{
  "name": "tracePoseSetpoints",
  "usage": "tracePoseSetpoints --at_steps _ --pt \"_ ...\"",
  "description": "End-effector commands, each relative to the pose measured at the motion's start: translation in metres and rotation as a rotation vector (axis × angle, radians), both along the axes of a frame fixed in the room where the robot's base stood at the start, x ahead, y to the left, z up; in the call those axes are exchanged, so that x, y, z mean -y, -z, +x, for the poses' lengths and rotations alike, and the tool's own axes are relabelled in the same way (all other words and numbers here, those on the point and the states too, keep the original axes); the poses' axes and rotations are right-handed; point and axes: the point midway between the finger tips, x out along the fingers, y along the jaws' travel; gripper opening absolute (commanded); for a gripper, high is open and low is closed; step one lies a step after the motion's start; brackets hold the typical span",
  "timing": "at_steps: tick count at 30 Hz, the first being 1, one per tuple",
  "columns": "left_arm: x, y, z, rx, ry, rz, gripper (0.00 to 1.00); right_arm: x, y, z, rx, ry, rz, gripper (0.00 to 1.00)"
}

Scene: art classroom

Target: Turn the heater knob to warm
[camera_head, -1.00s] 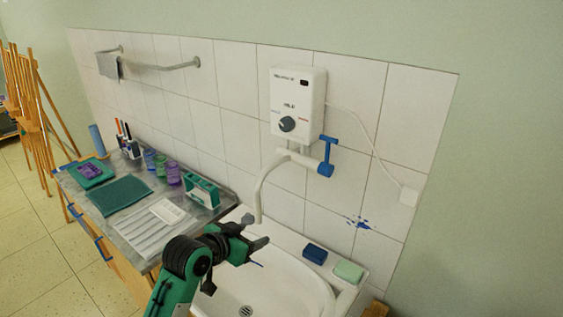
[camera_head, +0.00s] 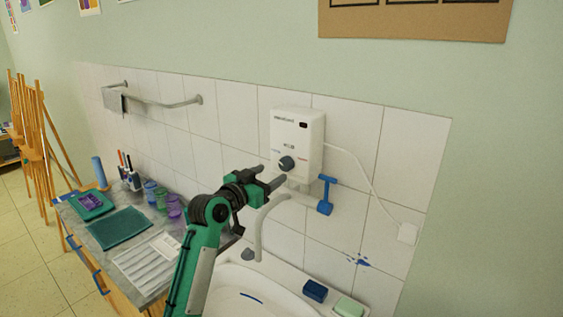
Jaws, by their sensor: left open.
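The white heater (camera_head: 300,135) hangs on the tiled wall, with a cord running from its right side. Its dark round knob (camera_head: 286,163) sits low on the front, between a small blue mark on the left and a red mark on the right. My left gripper (camera_head: 275,178) is open and empty, just below and left of the knob. Its fingers point right toward the heater's lower edge. I cannot tell whether a finger touches the heater. My right gripper is out of view.
A blue sponge (camera_head: 315,291) and a green soap block (camera_head: 349,307) lie on the sink's rim. The counter at left holds jars and trays.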

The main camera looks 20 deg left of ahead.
Motion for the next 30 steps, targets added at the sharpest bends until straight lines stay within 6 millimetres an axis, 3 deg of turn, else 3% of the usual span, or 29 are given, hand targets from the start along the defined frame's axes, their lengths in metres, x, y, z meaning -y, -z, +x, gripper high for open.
tracePoseSetpoints --at_steps 3,10,24,30 --pt "0.008 -0.004 0.021 -0.002 0.002 -0.002 0.59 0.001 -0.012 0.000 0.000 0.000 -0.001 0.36" --pt "0.018 -0.002 0.049 -0.001 0.001 -0.001 0.59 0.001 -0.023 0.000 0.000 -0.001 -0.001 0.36" --pt "0.022 0.001 0.058 -0.001 0.000 0.001 0.59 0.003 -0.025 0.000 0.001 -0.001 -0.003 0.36" --pt "0.022 0.001 0.058 -0.002 0.000 0.002 0.20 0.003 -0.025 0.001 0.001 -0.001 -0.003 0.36"
